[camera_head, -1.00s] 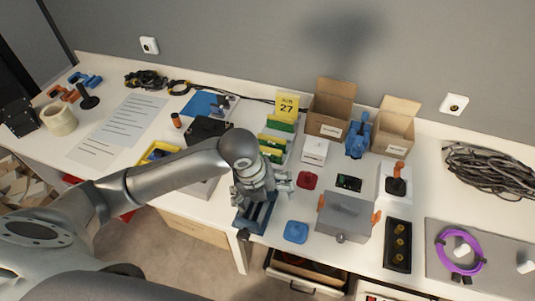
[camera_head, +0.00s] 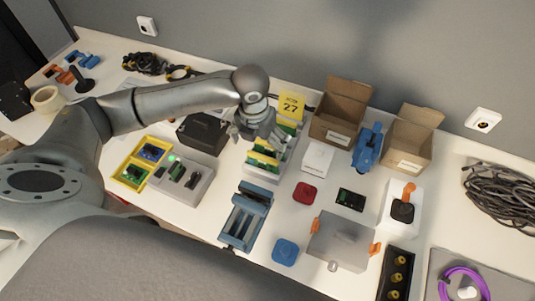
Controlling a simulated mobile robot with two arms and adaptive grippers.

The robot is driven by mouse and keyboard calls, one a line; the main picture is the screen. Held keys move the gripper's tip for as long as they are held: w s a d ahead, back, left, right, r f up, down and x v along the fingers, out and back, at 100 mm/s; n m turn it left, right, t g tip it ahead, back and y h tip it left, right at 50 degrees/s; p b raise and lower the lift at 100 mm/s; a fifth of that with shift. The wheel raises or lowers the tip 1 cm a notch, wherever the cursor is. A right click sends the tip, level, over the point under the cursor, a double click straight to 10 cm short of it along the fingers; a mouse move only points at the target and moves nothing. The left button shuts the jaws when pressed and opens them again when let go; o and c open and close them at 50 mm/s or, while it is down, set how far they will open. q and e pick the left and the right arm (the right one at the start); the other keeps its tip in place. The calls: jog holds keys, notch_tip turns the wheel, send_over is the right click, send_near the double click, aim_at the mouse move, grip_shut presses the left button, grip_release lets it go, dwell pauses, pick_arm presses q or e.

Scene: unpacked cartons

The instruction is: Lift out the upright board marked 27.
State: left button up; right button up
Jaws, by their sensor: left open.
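A yellow sign marked 27 (camera_head: 291,106) stands upright at the back of a light rack (camera_head: 283,163) on the table. Several green and yellow upright boards (camera_head: 264,160) stand in the rack below the sign. My left gripper (camera_head: 254,143) is open above the rack's left side, close to the boards, and hides part of them. I cannot tell whether its fingers touch a board. My right gripper is not in view.
Open cartons (camera_head: 341,112) stand behind and right of the rack, with a blue device (camera_head: 367,148) between them. A white box (camera_head: 317,156) is just right of the rack. A blue vise-like fixture (camera_head: 247,216) is in front. A black box (camera_head: 203,132) is to the left.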

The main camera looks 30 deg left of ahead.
aim_at(262, 157)
pick_arm(q)
jog(key=f, duration=0.3)
jog(key=shift+s+f, duration=0.2)
jog(key=shift+f, duration=0.2)
jog(key=shift+w+f+p, duration=0.15)
jog(key=shift+f+p, duration=0.15)
jog(key=shift+f, duration=0.05)
jog(key=f, duration=0.3)
jog(key=shift+w+d+f+p, duration=0.15)
jog(key=shift+w+f+p, duration=0.05)
jog(key=shift+w+p, duration=0.2)
jog(key=shift+w+f, duration=0.1)
jog(key=shift+f, duration=0.4)
jog(key=shift+c, duration=1)
jog(key=c, duration=0.7)
jog(key=shift+o, duration=0.2)
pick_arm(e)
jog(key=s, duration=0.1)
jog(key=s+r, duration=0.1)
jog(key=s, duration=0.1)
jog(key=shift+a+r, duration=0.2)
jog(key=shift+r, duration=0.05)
